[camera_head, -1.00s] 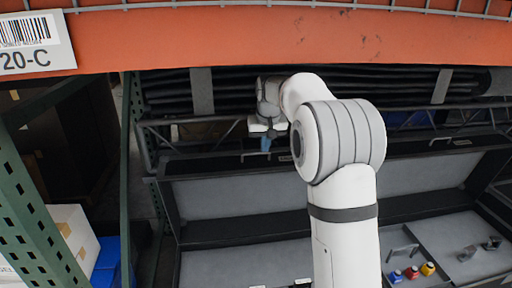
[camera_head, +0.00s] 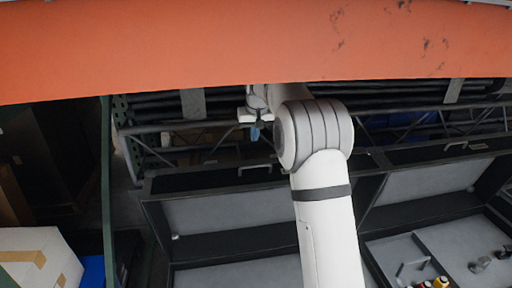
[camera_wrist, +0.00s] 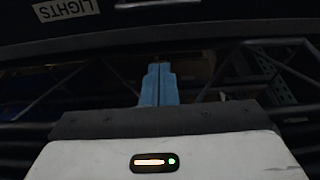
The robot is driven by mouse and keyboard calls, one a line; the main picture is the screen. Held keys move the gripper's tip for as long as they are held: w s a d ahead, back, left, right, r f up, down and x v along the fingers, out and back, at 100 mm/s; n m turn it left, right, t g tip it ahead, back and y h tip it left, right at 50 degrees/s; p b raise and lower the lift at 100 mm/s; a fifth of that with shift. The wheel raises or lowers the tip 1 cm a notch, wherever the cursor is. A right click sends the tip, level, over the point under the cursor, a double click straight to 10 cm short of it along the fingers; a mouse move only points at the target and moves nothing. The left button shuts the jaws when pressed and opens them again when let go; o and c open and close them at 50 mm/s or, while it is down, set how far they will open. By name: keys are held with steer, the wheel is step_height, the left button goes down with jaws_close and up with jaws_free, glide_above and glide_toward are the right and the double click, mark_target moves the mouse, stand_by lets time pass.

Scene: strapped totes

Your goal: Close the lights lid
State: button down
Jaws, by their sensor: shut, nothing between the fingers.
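The lights lid shows in the wrist view as a dark panel across the top, with a tilted white LIGHTS label (camera_wrist: 66,10) at its upper left. In the head view, the left dark-framed lid (camera_head: 230,212) stands open with its grey inner face toward me and a handle on its top edge; the label cannot be read there. My gripper (camera_head: 254,134) is just above and behind that lid's top edge. Its blue fingers (camera_wrist: 158,84) are together and empty in the wrist view, apart from the dark panel.
An orange beam (camera_head: 250,45) crosses the top of the head view. A second open lid (camera_head: 430,185) stands at the right, above a tray with small coloured items (camera_head: 430,283). Strapped dark bundles and metal trusses lie behind.

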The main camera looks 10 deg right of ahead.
glide_above(255, 172)
steer(key=w, duration=0.4)
step_height(255, 172, down, 9)
steer(key=shift+f+p, duration=0.1)
steer(key=shift+p, duration=0.35)
steer(key=s, duration=0.3)
steer(key=shift+r, duration=0.2)
steer(key=shift+s+f, duration=0.1)
steer(key=shift+s, duration=0.4)
steer(key=shift+s, duration=0.1)
